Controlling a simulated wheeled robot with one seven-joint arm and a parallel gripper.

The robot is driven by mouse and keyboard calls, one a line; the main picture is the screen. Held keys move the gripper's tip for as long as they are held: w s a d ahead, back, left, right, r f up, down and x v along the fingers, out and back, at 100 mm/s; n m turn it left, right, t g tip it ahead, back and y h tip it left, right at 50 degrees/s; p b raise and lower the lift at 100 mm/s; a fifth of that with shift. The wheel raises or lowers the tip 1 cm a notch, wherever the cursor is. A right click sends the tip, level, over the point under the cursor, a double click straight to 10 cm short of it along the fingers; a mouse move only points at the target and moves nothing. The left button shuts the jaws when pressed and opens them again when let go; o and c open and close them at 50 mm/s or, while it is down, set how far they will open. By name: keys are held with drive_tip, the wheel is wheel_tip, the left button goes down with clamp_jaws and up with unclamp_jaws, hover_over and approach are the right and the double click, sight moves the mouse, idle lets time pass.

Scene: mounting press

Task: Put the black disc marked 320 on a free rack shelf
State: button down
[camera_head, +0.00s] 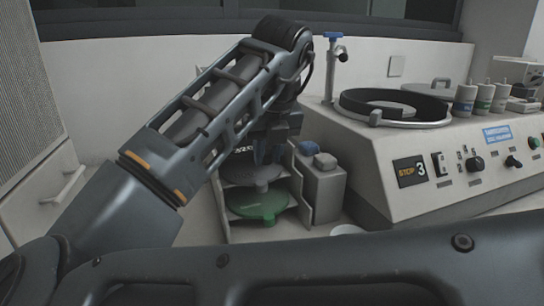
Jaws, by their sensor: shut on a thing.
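My gripper (268,150) points down at the upper part of the white rack (303,212), in the middle of the view. It is shut on what appears to be the black disc (240,154), whose dark surface carries white marking, too small and covered to read for sure. My arm and gripper hide much of the disc and the rack's top. Below it a grey disc (250,175) lies on one rack shelf. A green disc (258,204) lies on a lower shelf. I cannot tell whether the black disc touches a shelf.
Bottles with blue and grey caps (322,180) stand close to the rack's right. The polishing machine (460,165) with its round bowl (395,106) fills the right side. A white cup rim (348,230) shows in front. A cabinet (40,150) stands left.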

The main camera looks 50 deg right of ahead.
drive_tip(key=shift+w+d, duration=0.75)
drive_tip(key=shift+w, duration=0.35)
drive_tip(key=shift+w+d, duration=0.75)
drive_tip(key=shift+w, duration=0.35)
drive_tip(key=shift+w+f+b, duration=0.15)
drive_tip(key=shift+f+b, duration=0.4)
drive_tip(key=shift+f, duration=0.25)
drive_tip(key=shift+s+d+f, duration=0.1)
drive_tip(key=shift+s+d, duration=0.15)
drive_tip(key=c, duration=0.8)
unclamp_jaws()
drive_tip(key=p+v, duration=0.1)
drive_tip(key=v, duration=0.7)
drive_tip(key=shift+f, duration=0.1)
